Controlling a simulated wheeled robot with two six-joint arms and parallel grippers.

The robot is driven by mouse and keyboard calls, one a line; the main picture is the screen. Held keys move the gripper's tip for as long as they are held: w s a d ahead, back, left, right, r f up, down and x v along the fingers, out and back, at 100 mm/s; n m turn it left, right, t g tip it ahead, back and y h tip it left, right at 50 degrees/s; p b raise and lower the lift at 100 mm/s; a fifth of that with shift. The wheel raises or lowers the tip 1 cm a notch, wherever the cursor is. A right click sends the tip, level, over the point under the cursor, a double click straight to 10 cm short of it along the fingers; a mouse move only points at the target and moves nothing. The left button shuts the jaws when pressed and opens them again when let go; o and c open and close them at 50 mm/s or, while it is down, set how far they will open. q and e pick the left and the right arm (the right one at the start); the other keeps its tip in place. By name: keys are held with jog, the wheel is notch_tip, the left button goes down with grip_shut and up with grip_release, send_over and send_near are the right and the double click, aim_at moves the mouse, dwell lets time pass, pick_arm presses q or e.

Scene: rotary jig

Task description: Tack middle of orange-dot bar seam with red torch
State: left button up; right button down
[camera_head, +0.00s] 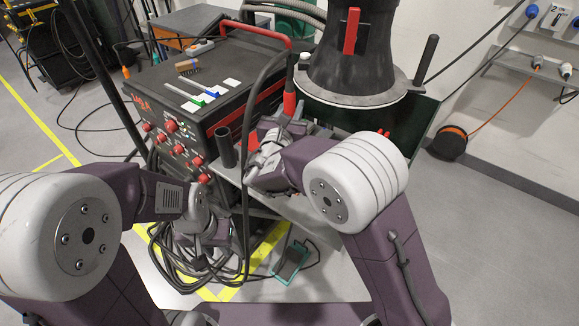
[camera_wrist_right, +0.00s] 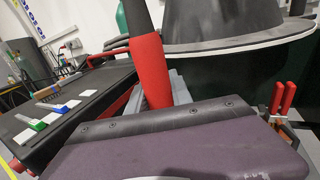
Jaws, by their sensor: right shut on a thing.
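The red torch (camera_head: 289,103) stands upright in front of the black hood in the head view. Its red handle with a black upper end also shows large in the right wrist view (camera_wrist_right: 150,72). My right gripper (camera_head: 283,130) is shut on the red torch; its fingers are mostly hidden behind the wrist. My left gripper (camera_head: 214,238) points down in front of the cart, away from the torch; its finger opening is unclear. I cannot make out the orange-dot bar or its seam; my right arm covers the area beneath the torch.
A black hood (camera_head: 350,75) stands close behind my right gripper. A welding machine (camera_head: 215,85) with red knobs stands left of it. Red clamp handles (camera_wrist_right: 283,98) show at the right in the wrist view. Dark cables (camera_head: 180,255) hang and coil below the machine.

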aim_at(292, 90)
jog(key=shift+r+p, duration=1.75)
jog(key=shift+r, duration=0.9)
